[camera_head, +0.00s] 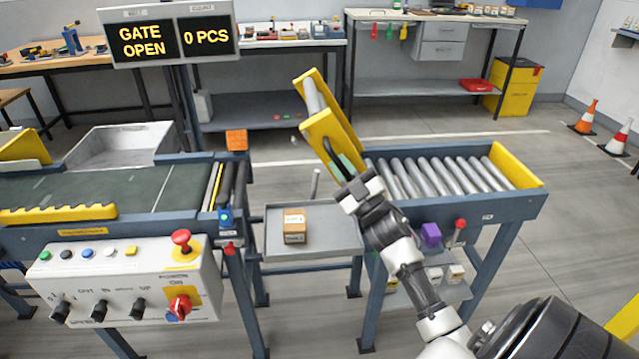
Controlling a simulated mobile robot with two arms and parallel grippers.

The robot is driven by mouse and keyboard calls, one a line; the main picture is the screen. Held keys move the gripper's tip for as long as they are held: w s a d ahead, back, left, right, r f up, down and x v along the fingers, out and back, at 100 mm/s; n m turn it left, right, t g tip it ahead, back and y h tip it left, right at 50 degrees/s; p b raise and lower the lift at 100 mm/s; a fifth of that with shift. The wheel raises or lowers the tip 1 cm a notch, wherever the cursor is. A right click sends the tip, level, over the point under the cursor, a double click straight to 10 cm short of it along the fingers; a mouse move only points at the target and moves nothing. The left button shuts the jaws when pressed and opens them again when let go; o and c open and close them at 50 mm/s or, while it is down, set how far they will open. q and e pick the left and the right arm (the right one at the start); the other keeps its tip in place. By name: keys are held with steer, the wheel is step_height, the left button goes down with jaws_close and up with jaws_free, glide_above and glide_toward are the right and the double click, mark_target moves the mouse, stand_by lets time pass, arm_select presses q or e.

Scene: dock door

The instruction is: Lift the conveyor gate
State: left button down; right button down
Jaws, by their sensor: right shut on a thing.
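The conveyor gate (318,122) is a short yellow-sided roller section, tilted steeply up at the left end of the right roller conveyor (440,176). Its free end points up and to the left. A dark handle shows on its near yellow side. My right gripper (343,172) is shut on the gate's handle near the gate's lower end, and the fingers partly hide the handle. The display sign (172,37) reads "GATE OPEN" and "0 PCS". My left gripper is not in view.
A belt conveyor (120,196) stands on the left, with a gap between it and the roller conveyor. A grey tray (330,243) with a small brown box (294,226) sits low in the gap. A control panel (125,280) with buttons and knobs is at front left.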

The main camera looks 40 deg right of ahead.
steer(key=d+m+h, duration=0.1)
steer(key=s+d+r+m, duration=0.1)
steer(key=d+m+t+h, duration=0.1)
steer(key=shift+s+r+h, duration=0.3)
steer(key=shift+s, duration=0.1)
steer(key=shift+s+d+r+m+h, duration=0.15)
steer(key=shift+s+d+m+h, duration=0.15)
steer(key=shift+d+m+h, duration=0.2)
steer(key=shift+s+d+r+m+h, duration=0.15)
steer(key=shift+s+d+m+h, duration=0.1)
steer(key=shift+d+m+h, duration=0.2)
steer(key=shift+a, duration=0.1)
steer(key=c, duration=1.1)
jaws_free()
steer(key=shift+s, duration=0.1)
